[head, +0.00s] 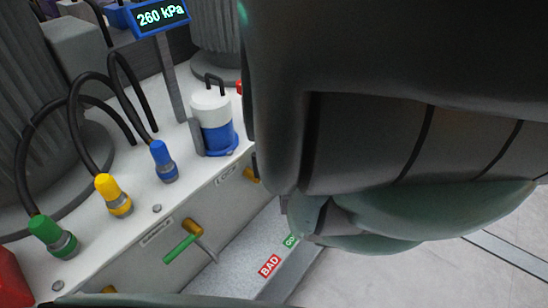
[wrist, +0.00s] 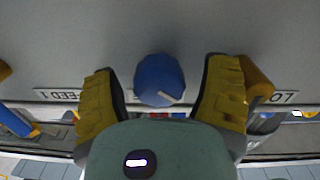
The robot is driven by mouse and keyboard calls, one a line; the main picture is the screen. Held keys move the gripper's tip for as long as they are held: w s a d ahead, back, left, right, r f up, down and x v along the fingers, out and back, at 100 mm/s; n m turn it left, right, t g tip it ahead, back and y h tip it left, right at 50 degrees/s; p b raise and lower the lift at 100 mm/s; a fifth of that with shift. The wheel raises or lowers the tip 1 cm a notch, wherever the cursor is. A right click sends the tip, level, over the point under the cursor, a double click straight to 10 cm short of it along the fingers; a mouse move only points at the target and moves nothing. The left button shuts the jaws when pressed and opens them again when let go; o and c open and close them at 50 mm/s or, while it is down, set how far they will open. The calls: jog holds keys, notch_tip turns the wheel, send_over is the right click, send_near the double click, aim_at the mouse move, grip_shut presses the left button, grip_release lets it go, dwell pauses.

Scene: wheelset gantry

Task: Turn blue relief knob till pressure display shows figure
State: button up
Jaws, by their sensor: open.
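The blue relief knob (wrist: 159,80) is in the wrist view, round with a pale pointer mark at its lower right. My gripper (wrist: 164,95) is open, with one yellow finger on each side of the knob. Gaps show between the knob and both fingers. In the head view my arm fills the right side and hides the knob and the fingertips. The pressure display (head: 161,15) stands on a grey post and reads 260 kPa.
Green (head: 51,235), yellow (head: 113,195) and blue (head: 163,161) hose couplings stand on the white bench top. A blue-and-white canister (head: 213,125) stands behind them. A green-handled valve (head: 181,247) sticks out of the front panel. A red BAD label (head: 270,266) lies below.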

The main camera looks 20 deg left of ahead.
jog(key=shift+c, duration=0.3)
jog(key=c, duration=1.1)
jog(key=shift+c, duration=0.3)
jog(key=shift+n, duration=0.4)
jog(key=o, duration=1.2)
jog(key=shift+v, duration=6.05)
